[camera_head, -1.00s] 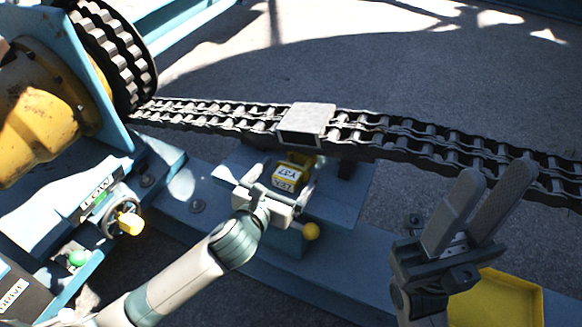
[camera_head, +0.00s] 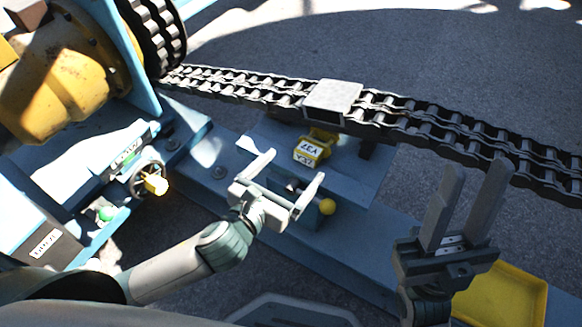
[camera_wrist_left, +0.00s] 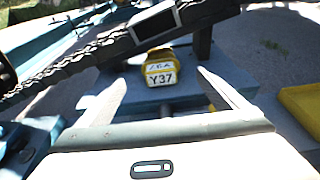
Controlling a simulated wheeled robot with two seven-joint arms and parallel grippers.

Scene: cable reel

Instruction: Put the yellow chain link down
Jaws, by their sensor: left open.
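The yellow chain link (camera_head: 309,152), with a white label reading Y37, rests on the blue stand just below the grey block on the chain. It also shows in the left wrist view (camera_wrist_left: 159,67), ahead of the fingertips and between them in the picture. My left gripper (camera_head: 296,166) is open and empty, on the near side of the link and apart from it. My right gripper (camera_head: 478,168) has its fingers spread, pointing up, with nothing between them, well to the right of the link.
A heavy double chain (camera_head: 430,125) runs from the reel (camera_head: 155,35) to the right edge, with a grey block (camera_head: 333,95) on it. A yellow tray (camera_head: 500,295) lies at lower right. A yellow ball knob (camera_head: 327,206) and a handwheel (camera_head: 149,180) stand close to my left arm.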

